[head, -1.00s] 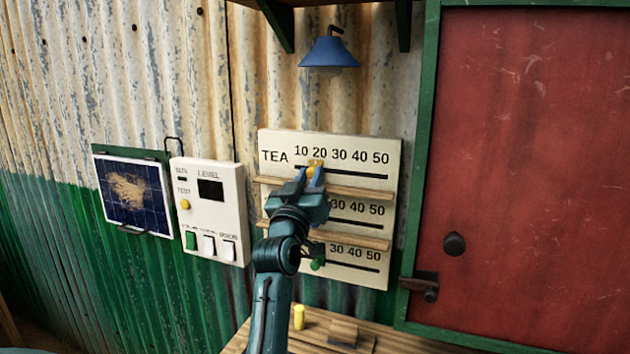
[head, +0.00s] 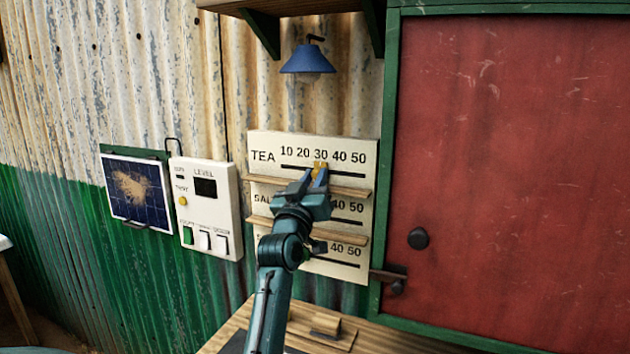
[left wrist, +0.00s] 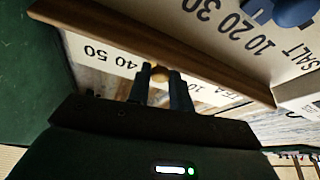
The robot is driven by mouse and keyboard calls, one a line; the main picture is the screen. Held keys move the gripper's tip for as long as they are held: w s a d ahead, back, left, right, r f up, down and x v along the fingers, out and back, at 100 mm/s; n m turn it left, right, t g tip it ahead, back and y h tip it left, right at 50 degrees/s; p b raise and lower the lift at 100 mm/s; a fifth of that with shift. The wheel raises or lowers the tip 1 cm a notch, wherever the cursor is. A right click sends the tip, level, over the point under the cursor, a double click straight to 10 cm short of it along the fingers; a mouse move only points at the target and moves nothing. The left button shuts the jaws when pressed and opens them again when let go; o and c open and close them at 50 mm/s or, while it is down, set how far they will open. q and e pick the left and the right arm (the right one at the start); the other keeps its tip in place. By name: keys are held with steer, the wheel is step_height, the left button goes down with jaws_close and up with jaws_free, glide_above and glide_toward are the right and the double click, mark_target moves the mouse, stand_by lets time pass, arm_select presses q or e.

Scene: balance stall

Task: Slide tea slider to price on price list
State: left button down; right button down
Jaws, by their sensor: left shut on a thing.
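The price list board (head: 262,142) hangs on the corrugated wall with rows of numbers and dark slots. The tea row is at the top, marked 10 to 50. The yellow tea slider (head: 320,166) sits in its slot under the 30. My left gripper (head: 318,178) is shut on this slider and partly hides it. In the left wrist view the slider's round knob (left wrist: 159,73) shows between the fingers. My left arm covers part of the lower rows. My right gripper is not in view.
Wooden ledges (head: 350,191) stick out below the rows, close to my left gripper. A white switch panel (head: 206,209) and a solar panel (head: 135,188) hang to the left. A red shutter (head: 500,180) is on the right. A blue lamp (head: 307,60) hangs above.

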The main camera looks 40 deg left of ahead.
arm_select(q)
steer(key=c, duration=1.3)
jaws_free()
steer(key=shift+a, duration=0.1)
steer(key=shift+o, duration=0.2)
steer(key=b+v, duration=0.3)
steer(key=v, duration=1)
steer(key=shift+s, duration=0.1)
